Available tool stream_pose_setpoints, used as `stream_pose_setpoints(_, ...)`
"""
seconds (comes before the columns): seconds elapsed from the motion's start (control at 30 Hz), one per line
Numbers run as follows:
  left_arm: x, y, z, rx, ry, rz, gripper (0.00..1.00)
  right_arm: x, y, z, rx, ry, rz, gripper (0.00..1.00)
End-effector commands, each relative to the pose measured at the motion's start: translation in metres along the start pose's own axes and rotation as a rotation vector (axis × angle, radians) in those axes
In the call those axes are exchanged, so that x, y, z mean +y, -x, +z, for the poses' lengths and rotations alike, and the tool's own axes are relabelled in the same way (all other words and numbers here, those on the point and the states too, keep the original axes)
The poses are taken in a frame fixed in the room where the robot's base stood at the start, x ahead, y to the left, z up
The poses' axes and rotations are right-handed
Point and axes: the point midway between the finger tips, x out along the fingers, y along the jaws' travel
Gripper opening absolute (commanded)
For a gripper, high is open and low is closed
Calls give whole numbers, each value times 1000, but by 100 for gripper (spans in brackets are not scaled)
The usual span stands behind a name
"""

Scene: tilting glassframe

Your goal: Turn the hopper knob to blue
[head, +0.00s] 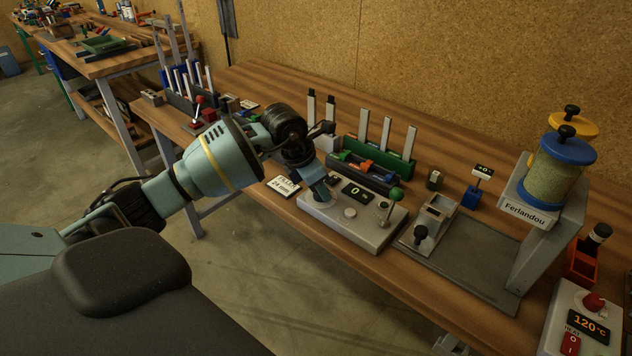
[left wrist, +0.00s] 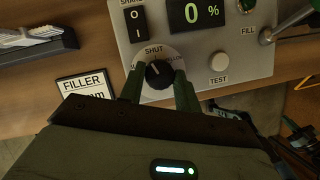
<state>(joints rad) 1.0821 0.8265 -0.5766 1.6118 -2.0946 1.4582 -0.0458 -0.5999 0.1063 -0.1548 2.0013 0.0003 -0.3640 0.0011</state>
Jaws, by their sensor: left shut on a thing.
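The black knob (left wrist: 158,74) sits on a light dial on the grey control box (left wrist: 120,40). "SHUT" is printed above it; the label at right is partly covered, seemingly ending in "LLOW", and the left one is mostly hidden. Its pale mark points up and slightly left, near "SHUT". My left gripper (left wrist: 157,84) has its green fingers on either side of the knob, shut on it. In the head view my left gripper (head: 318,190) reaches down onto the left end of the box (head: 350,228) and hides the knob. The hopper stand (head: 545,235) carries blue-lidded (head: 567,150) and yellow-lidded (head: 574,122) containers.
The box has a display reading 0 % (left wrist: 200,12), a TEST button (left wrist: 218,61) and a FILL lever (head: 388,208). A FILLER card (head: 284,186) lies left of the box. Racks (head: 375,150) stand behind it. A heater unit (head: 582,320) reads 120 °C at right.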

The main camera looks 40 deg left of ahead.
Motion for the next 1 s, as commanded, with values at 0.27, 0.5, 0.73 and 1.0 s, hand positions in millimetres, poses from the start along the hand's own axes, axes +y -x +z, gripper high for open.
stream_pose_setpoints(0.27,-2,5,3,-5,236,102,10,2,11,-19,29,11,5,0)
stream_pose_setpoints(0.5,-3,4,4,-6,416,174,10,6,16,-37,60,21,9,0)
stream_pose_setpoints(0.73,-4,3,3,-3,535,223,10,8,19,-51,85,28,12,0)
stream_pose_setpoints(1.0,-4,1,2,-1,600,249,10,8,20,-56,96,30,15,0)
